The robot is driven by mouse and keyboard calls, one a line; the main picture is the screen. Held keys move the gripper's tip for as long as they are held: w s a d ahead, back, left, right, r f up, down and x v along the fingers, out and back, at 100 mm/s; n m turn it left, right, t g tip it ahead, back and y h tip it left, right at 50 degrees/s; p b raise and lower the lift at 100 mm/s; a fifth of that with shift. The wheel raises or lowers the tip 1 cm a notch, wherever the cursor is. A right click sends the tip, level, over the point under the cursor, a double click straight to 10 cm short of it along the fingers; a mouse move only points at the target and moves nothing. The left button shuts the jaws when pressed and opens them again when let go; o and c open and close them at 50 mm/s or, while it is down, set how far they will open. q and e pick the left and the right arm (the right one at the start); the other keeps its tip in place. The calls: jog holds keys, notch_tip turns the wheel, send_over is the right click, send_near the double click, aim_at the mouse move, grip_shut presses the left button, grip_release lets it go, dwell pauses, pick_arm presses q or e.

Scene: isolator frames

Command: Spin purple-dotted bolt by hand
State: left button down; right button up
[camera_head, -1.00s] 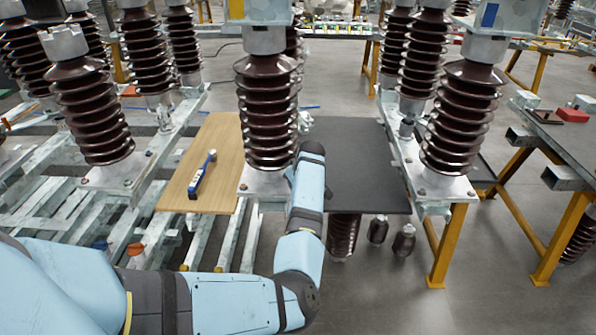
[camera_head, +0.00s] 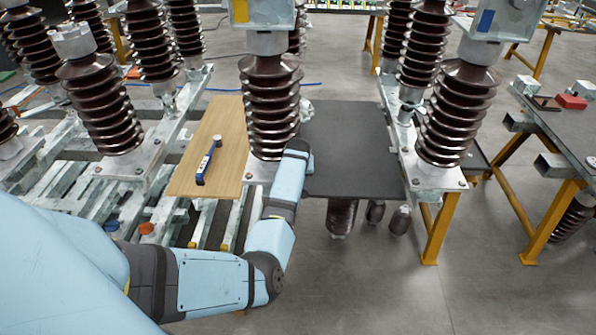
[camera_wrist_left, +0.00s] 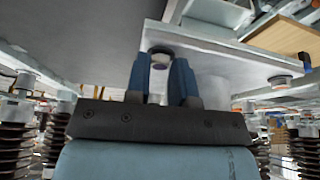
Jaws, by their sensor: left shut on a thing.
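In the left wrist view my left gripper (camera_wrist_left: 159,80) points up under a metal base plate (camera_wrist_left: 215,52). Its two blue fingers are shut on a round bolt (camera_wrist_left: 160,58) on the plate's underside. No purple dot shows on this bolt. A second bolt (camera_wrist_left: 282,80) sits near the plate's right corner, apart from the fingers. In the head view my left arm reaches to the middle brown insulator (camera_head: 270,105), and its gripper is hidden behind the arm and the plate edge. My right gripper is not in view.
A wooden board (camera_head: 222,140) with a blue-handled tool (camera_head: 205,165) lies left of the insulator. A dark panel (camera_head: 350,150) lies to the right. More insulators (camera_head: 455,115) stand on the metal frames. Open floor (camera_head: 370,290) lies in front.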

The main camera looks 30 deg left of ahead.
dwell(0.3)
pick_arm(q)
jog(key=c, duration=1)
grip_release()
jog(key=shift+r, duration=0.1)
jog(key=v, duration=1.3)
jog(key=shift+s+r, duration=0.2)
jog(key=shift+r, duration=0.15)
